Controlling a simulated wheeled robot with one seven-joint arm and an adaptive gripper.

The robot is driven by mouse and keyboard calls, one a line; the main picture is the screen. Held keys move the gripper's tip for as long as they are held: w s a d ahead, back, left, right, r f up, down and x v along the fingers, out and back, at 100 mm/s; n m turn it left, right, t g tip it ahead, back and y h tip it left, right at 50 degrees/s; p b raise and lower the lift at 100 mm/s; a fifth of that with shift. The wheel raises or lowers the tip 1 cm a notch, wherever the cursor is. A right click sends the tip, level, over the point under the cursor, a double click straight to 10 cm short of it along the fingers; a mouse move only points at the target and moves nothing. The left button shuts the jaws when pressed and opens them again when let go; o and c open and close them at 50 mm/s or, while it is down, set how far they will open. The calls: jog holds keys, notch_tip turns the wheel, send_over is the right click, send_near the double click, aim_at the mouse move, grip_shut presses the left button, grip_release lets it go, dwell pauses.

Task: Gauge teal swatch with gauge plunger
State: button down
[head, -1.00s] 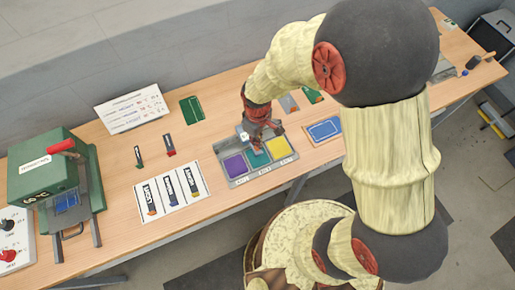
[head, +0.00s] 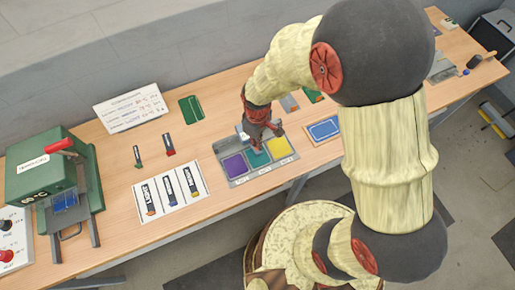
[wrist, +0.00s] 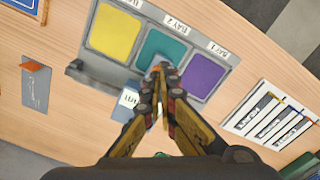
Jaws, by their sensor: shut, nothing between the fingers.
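A grey tray (wrist: 134,66) holds three square swatches in labelled bays. The teal swatch (wrist: 165,47) lies in the middle bay, between a yellow swatch (wrist: 115,30) and a purple swatch (wrist: 204,76); the head view also shows the teal swatch (head: 258,158). My gripper (wrist: 163,70) is shut and empty, with its fingertips together over the near edge of the teal swatch in the wrist view. In the head view my gripper (head: 266,138) is over the back of the tray. A small block with a pale label (wrist: 128,98) stands beside the fingers. I cannot clearly make out the plunger.
A green press with a red handle (head: 62,146) stands at the left. A white sign (head: 130,106) stands behind. Bare wood separates them.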

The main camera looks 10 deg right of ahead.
jog(key=shift+f+b, duration=0.65)
jog(key=shift+f, duration=0.35)
jog(key=shift+r, duration=0.1)
dwell(0.4)
jog(key=shift+r+p, duration=2.6)
jog(key=shift+r, duration=0.9)
jog(key=s+d+r+m+t+b, duration=0.5)
jog(key=s+d+r+m+b, duration=0.4)
jog(key=b, duration=0.7)
jog(key=s+d+r, duration=0.3)
jog(key=r, duration=0.1)
jog(key=shift+r+t+b, duration=0.2)
jog(key=shift+t+b, duration=0.1)
